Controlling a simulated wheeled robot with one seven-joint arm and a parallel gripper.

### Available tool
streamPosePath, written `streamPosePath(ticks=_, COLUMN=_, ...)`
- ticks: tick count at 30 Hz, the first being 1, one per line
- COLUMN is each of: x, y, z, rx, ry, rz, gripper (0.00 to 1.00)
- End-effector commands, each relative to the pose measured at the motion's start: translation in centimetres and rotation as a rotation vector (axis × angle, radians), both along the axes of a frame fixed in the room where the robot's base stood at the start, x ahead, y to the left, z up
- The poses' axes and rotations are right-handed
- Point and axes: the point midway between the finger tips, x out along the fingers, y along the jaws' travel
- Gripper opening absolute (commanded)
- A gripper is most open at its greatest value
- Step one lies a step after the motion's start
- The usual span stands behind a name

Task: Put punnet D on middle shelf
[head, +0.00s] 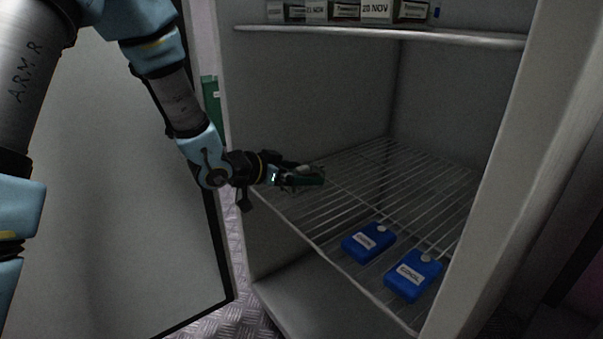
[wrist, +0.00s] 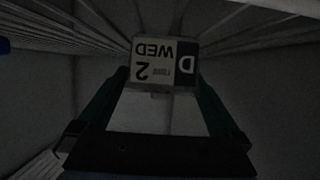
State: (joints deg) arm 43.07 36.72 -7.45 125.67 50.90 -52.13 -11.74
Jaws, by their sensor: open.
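Punnet D is a small clear box with a white label reading "WED 2" and a dark "D" panel (wrist: 186,65). It appears upside down in the wrist view, between the tips of my gripper (wrist: 160,82). The jaws are open, with one dark green finger on each side of it. In the head view my gripper (head: 308,178) is inside the cabinet, over the left part of the wire shelf (head: 345,190). The punnet is mostly hidden there by the fingers. I cannot tell whether it rests fully on the wires.
Two blue cool packs, one left (head: 368,242) and one right (head: 413,275), lie at the front of the wire shelf. A white upper shelf (head: 380,35) holds several labelled punnets. The wire shelf's back and right are clear. The cabinet door (head: 120,200) stands open at left.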

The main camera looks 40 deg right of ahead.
Motion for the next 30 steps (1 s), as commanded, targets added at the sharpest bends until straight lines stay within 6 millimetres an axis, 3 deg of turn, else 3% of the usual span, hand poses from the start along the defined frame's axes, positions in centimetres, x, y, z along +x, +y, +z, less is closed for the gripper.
streamPosePath(ticks=5, x=0.1, y=0.7, z=0.7, rx=0.0, ry=-0.001, rz=0.002, gripper=1.0)
streamPosePath(ticks=21, x=0.7, y=9.9, z=4.5, rx=0.0, ry=0.0, rz=0.003, gripper=1.0)
streamPosePath(ticks=30, x=0.6, y=11.1, z=4.9, rx=0.0, ry=0.0, rz=0.0, gripper=1.0)
